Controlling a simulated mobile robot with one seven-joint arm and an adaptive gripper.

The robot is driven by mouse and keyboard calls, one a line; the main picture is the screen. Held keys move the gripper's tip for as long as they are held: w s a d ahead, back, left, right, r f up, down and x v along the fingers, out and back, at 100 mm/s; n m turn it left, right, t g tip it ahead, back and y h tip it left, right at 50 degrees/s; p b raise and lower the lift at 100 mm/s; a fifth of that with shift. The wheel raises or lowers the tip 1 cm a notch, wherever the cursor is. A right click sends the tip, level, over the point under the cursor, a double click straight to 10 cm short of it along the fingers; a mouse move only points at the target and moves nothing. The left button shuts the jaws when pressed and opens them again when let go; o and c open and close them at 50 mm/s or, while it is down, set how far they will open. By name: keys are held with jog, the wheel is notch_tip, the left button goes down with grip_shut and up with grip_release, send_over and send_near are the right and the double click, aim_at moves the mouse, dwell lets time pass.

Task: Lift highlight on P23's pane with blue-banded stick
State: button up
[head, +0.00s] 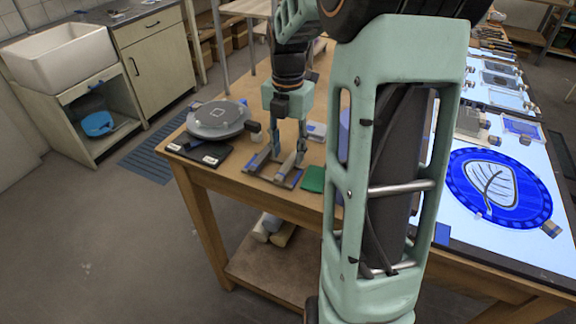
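My gripper (287,158) points down over a low grey rack (272,172) near the wooden bench's front edge. Its two fingers stand apart, with the tips close to the rack. I cannot tell whether they touch it. Thin strips with small blue patches show on the rack. I cannot tell which is the blue-banded stick. A round blue pane (527,203) with a pale leaf lies on the lit table at right. Smaller panes (502,80) lie farther back. No P23 label is readable.
A grey turntable (217,118) and a black tray (197,150) are left of the rack. A green pad (313,178) lies to its right. My own arm hides the bench's middle. A white sink (62,57) stands at far left.

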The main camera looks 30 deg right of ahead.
aim_at(288, 163)
jog(key=shift+f, duration=1.6)
jog(key=shift+c, duration=0.3)
grip_shut()
